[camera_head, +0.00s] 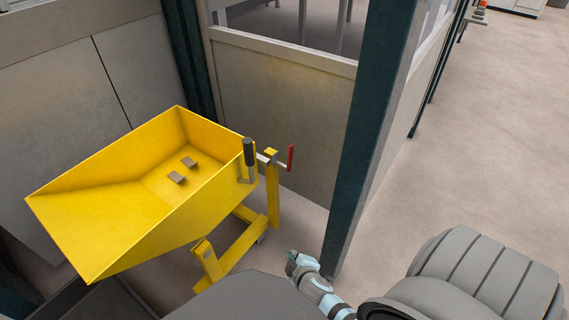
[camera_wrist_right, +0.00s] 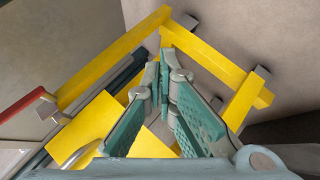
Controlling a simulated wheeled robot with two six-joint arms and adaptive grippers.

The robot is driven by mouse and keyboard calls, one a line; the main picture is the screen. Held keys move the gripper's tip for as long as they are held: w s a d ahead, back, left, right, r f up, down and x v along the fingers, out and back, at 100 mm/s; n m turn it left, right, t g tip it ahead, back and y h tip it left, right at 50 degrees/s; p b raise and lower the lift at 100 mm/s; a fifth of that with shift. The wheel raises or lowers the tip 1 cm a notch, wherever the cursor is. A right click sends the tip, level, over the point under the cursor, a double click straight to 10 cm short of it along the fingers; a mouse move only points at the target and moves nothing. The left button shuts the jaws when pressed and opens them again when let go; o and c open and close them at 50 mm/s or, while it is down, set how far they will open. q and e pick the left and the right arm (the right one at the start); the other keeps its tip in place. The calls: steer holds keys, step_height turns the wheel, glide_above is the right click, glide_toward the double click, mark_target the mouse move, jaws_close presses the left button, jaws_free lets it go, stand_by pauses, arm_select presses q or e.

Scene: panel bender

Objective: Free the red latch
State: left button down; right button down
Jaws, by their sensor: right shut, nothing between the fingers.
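The red latch (camera_head: 290,157) is a slim upright red handle on a short pale bar beside the top of the yellow cart's post. In the right wrist view the red latch (camera_wrist_right: 22,112) shows at the left edge, at the end of a pale block. The yellow tipping cart (camera_head: 215,213) stands left of centre. My right gripper (camera_head: 292,258) is low in the head view, below and apart from the latch. In its wrist view the right gripper (camera_wrist_right: 162,72) has its fingertips together with nothing between them, in front of the yellow frame. My left gripper does not show.
A dark upright handle (camera_head: 249,152) stands at the cart's rim, close left of the latch. Two small grey pieces lie inside the cart's bin. A dark green post (camera_head: 371,120) rises right of the latch. A panel wall (camera_head: 280,110) stands behind. Open floor (camera_head: 480,170) lies right.

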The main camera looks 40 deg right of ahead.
mark_target(290, 159)
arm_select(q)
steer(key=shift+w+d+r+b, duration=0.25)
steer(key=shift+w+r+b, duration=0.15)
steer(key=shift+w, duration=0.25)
arm_select(e)
steer(key=w+d+r+n+t+h, duration=0.1)
steer(key=w+r+n+t+h, duration=0.1)
steer(key=r, duration=0.8)
steer(key=w+d+r+n+t+h, duration=0.1)
steer(key=w+r+n+t+h, duration=0.1)
steer(key=w+r, duration=0.5)
step_height(290, 159, up, 3)
steer(key=shift+d+r+n+t, duration=0.15)
steer(key=shift+d+n+t, duration=0.2)
steer(key=shift+t, duration=0.55)
